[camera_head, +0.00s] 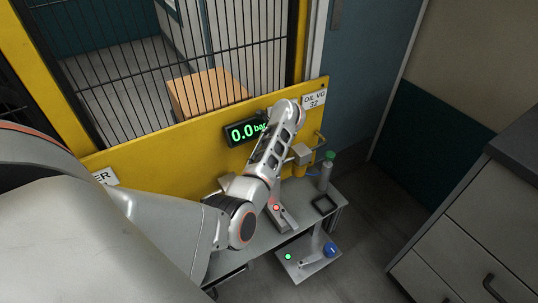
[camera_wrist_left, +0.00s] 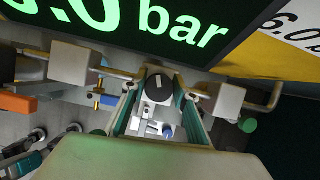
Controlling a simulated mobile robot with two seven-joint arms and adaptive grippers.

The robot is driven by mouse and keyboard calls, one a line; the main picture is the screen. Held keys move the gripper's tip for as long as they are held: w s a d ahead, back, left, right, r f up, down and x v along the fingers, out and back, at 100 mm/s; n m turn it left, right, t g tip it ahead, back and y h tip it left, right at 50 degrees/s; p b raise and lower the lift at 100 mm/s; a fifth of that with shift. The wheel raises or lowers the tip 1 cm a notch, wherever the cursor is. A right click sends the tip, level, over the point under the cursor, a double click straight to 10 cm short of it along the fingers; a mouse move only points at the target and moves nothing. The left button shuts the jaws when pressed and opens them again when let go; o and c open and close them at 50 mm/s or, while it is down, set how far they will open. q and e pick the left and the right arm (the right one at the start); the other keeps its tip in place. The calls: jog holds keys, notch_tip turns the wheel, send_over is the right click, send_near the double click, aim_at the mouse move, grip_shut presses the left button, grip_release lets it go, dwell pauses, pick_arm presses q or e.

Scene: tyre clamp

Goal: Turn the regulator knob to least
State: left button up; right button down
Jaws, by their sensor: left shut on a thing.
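The regulator knob (camera_wrist_left: 157,87) is a dark round cap with a pale mark on top, in the middle of the left wrist view. My left gripper (camera_wrist_left: 161,95) has one finger on each side of it and is shut on it. In the head view my left arm reaches over the bench to the yellow panel and hides the knob and the fingers. The black pressure display (camera_head: 246,131) shows green digits reading 0.0 bar; it also fills the top of the left wrist view (camera_wrist_left: 130,20). My right gripper is in neither view.
Grey block fittings (camera_wrist_left: 78,65) with pipes flank the knob. A grey bench (camera_head: 235,262) below bears a green-topped cylinder (camera_head: 326,172) and a red-lit pedestal. A lower plate has a green light and a blue knob (camera_head: 331,250). Drawers stand right.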

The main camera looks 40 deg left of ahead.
pick_arm(q)
jog(key=o, duration=1)
jog(key=shift+o, duration=0.6)
jog(key=w+v, duration=0.1)
jog(key=v, duration=0.6)
jog(key=shift+s+r, duration=0.3)
jog(key=shift+s, duration=0.15)
